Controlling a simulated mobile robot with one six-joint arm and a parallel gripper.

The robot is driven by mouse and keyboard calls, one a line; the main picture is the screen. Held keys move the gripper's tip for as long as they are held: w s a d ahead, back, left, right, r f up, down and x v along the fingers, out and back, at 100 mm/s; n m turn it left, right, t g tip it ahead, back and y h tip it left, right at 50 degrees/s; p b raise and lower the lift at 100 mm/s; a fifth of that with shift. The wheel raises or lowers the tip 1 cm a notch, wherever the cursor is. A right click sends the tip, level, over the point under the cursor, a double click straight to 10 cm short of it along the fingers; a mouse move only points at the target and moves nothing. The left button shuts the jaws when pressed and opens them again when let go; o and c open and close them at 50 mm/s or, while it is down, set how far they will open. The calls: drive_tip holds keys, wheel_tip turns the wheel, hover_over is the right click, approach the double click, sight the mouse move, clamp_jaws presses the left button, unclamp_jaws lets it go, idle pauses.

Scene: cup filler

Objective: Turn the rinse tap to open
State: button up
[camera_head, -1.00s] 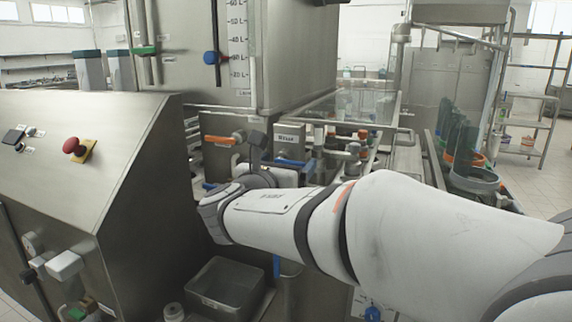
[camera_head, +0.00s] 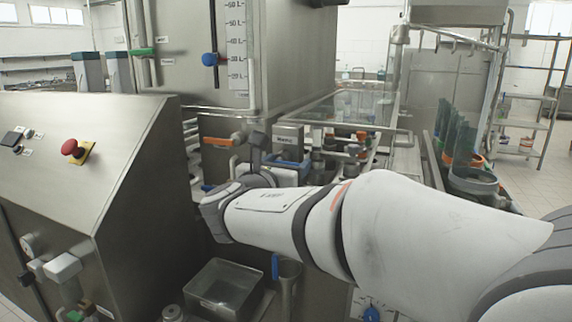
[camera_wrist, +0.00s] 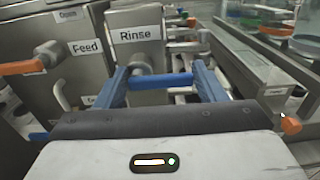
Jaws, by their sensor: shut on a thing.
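The rinse tap's blue lever handle (camera_wrist: 163,81) lies level across the wrist view, just below the white "Rinse" label (camera_wrist: 140,34) on a steel box. My gripper (camera_wrist: 162,72) has its two blue fingers at either end of this handle and is shut on it. The tap's grey stem (camera_wrist: 139,62) shows behind the handle. In the head view the Rinse box (camera_head: 288,138) stands beyond my wrist, and my arm hides most of the gripper and the handle.
An orange-handled tap (camera_wrist: 22,67) is at left by the "Feed" label, with a steel pipe between. Another orange knob (camera_wrist: 291,125) is at right. In the head view a steel basin (camera_head: 222,287) lies below my arm, and a control console (camera_head: 80,165) stands at left.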

drive_tip(key=shift+w+a+f+m+b, duration=0.1)
drive_tip(key=shift+a+f+m+b, duration=0.35)
drive_tip(key=shift+m+b, duration=2.8)
drive_tip(key=shift+w+a+f+m+b, duration=0.15)
drive_tip(key=shift+f+m+b, duration=0.6)
drive_tip(key=shift+m+b, duration=2.5)
drive_tip(key=shift+w+a+f+m+b, duration=0.1)
drive_tip(key=shift+a+f+m+b, duration=0.4)
drive_tip(key=shift+m+b, duration=2.75)
drive_tip(key=shift+d+n+b, duration=0.15)
drive_tip(key=shift+n+b, duration=0.5)
drive_tip(key=shift+b, duration=0.3)
drive_tip(key=o, duration=1)
drive_tip(key=shift+s, duration=0.1)
drive_tip(key=p+v, duration=0.1)
drive_tip(key=v, duration=0.6)
drive_tip(key=shift+s+p, duration=0.3)
drive_tip(key=shift+s, duration=0.05)
